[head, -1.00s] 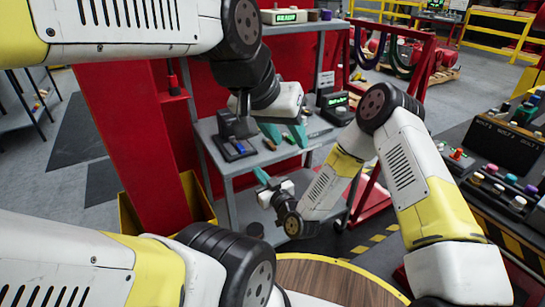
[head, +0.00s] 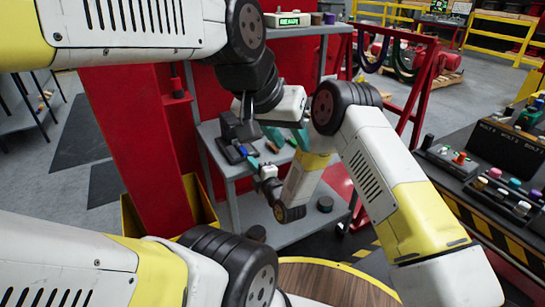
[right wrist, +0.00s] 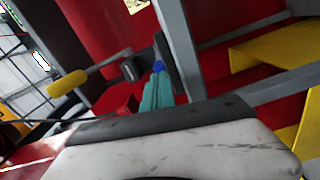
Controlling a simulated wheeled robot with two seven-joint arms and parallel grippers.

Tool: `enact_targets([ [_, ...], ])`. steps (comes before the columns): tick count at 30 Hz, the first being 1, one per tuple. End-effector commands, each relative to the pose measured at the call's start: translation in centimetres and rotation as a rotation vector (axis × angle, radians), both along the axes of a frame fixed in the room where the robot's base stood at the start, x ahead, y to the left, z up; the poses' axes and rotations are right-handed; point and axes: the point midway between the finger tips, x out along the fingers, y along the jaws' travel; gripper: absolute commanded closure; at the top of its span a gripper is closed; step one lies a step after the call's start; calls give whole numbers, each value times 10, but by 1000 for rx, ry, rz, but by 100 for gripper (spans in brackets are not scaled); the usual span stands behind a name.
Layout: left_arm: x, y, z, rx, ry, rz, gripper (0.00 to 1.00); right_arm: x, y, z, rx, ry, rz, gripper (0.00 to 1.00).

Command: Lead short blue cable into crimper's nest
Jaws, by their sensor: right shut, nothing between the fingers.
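The crimper seems to be the dark device (head: 237,128) on the grey cart's shelf in the head view. A small blue piece (head: 241,150) lies at its foot; I cannot tell if it is the short blue cable. My right gripper (head: 254,161) is shut and empty, its tips close to that blue piece. In the right wrist view its teal fingers (right wrist: 158,84) are together, with a blue piece (right wrist: 158,67) just beyond the tips, against a dark part. My left gripper (head: 287,137) is open above the shelf, right of the crimper, its fingers apart. The nest is not clearly visible.
A display (head: 287,19) reads READY. A yellow-handled lever (right wrist: 67,84) shows in the right wrist view.

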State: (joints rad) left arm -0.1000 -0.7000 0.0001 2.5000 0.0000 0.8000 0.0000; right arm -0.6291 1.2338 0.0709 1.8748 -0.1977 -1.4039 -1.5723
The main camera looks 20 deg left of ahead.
Motion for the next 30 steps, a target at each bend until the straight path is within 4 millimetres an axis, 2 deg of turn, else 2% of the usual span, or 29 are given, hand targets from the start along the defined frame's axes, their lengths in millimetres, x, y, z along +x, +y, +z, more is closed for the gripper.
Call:
enact_targets([
  [9,0,0,0,0,0,0,61,16,19,0,1,2,0,100],
  [30,0,0,0,0,0,0,61,20,24,0,3,2,0,100],
])
